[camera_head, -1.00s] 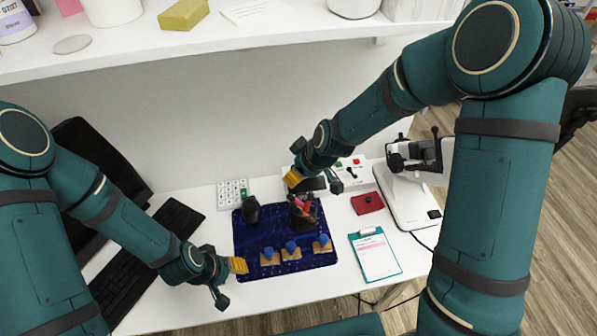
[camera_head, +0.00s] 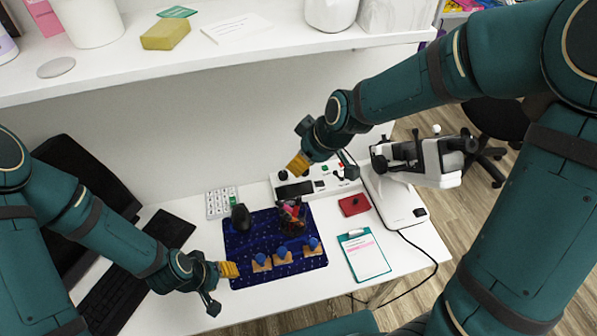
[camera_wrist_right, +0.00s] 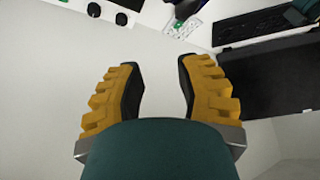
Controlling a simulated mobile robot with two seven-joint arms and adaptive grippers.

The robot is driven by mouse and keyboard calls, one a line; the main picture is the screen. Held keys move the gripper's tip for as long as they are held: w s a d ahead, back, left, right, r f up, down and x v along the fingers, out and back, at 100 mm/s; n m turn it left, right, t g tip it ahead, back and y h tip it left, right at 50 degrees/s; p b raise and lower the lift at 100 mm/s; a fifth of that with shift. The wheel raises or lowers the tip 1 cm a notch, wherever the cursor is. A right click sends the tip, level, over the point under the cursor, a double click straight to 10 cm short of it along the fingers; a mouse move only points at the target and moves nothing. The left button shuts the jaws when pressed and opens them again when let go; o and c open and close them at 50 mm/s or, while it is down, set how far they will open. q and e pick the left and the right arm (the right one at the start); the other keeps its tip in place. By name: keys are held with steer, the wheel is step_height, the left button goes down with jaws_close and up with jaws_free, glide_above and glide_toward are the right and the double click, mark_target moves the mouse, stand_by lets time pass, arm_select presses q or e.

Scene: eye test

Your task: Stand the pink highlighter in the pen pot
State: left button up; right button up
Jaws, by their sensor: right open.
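The pen pot (camera_head: 294,221) is dark and stands on the back right of a dark blue mat (camera_head: 250,236). Several pens with red and pink parts stick up out of it. A pink piece (camera_head: 290,209) shows among them, but I cannot tell whether it is the pink highlighter. My right gripper (camera_head: 295,167) is above and behind the pot, apart from it. In the right wrist view its jaws (camera_wrist_right: 160,85) are open and empty. My left gripper (camera_head: 232,269) is at the mat's front left edge; its jaws are too small to read.
Several blue-topped wooden blocks (camera_head: 262,263) stand at the mat's front. A dark object (camera_head: 241,217) stands at its back left. A shelf (camera_head: 200,62) hangs above.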

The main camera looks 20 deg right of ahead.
steer(key=s+a+f+m, duration=0.1)
steer(key=s+f+m, duration=0.2)
steer(key=f, duration=0.5)
steer(key=s+a+f+m+g, duration=0.1)
steer(key=s+f+m, duration=0.2)
steer(key=s+f, duration=0.2)
steer(key=s+a+f+m+g, duration=0.1)
steer(key=s+a+f+m, duration=0.1)
steer(key=f, duration=0.8)
steer(key=shift+s+f+m, duration=0.2)
steer(key=shift+s+m, duration=0.25)
steer(key=shift+s, duration=0.05)
steer(key=shift+s+f+m, duration=0.15)
steer(key=shift+s+m, duration=0.3)
steer(key=shift+s, duration=0.05)
